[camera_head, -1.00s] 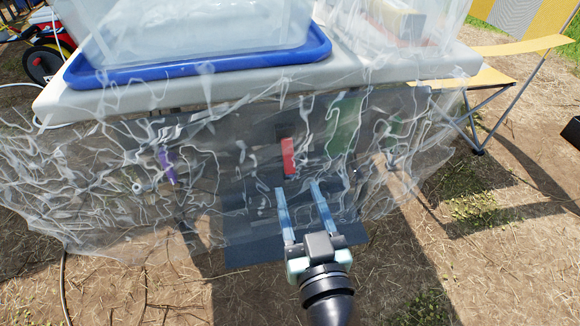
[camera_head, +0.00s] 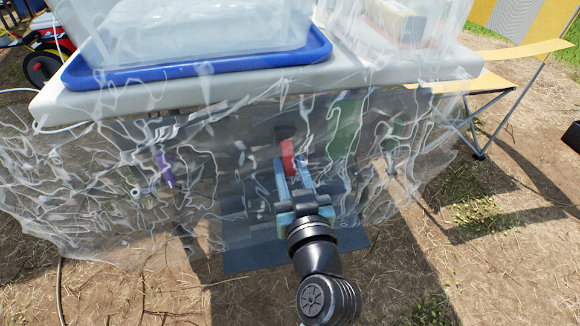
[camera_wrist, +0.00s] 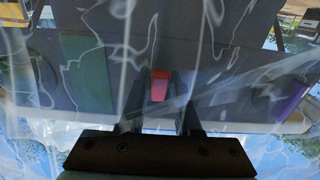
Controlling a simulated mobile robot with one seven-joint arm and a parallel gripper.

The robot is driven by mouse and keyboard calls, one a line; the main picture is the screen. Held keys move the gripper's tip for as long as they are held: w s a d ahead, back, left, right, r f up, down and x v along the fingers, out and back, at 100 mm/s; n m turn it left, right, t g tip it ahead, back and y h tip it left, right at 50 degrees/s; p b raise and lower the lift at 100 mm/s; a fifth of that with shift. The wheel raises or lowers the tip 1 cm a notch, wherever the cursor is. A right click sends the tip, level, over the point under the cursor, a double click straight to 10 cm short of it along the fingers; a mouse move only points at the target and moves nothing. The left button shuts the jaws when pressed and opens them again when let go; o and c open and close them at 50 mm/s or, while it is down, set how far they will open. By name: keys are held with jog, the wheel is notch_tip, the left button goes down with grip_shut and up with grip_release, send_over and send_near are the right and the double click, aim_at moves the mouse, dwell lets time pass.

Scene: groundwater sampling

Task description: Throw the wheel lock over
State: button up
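A red block-like part (camera_head: 287,155), which may be the wheel lock, shows blurred through the clear plastic sheet under the table. In the wrist view the red part (camera_wrist: 160,84) lies near the middle, ahead of my fingers. My gripper (camera_head: 292,168) is at the sheet below the table edge, its two blue fingers apart around the lower end of the red part. In the wrist view the gripper (camera_wrist: 160,100) shows a gap between its dark fingers. I cannot tell whether either finger touches the red part.
The clear crinkled plastic sheet (camera_head: 95,195) hangs from the pale table (camera_head: 170,95) over this area. A blue tray (camera_head: 240,62) with a clear bin stands on top. A purple part (camera_head: 165,170) shows behind the sheet at left. A yellow folding seat (camera_head: 490,82) stands at right.

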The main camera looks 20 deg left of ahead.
aim_at(289, 158)
grip_shut()
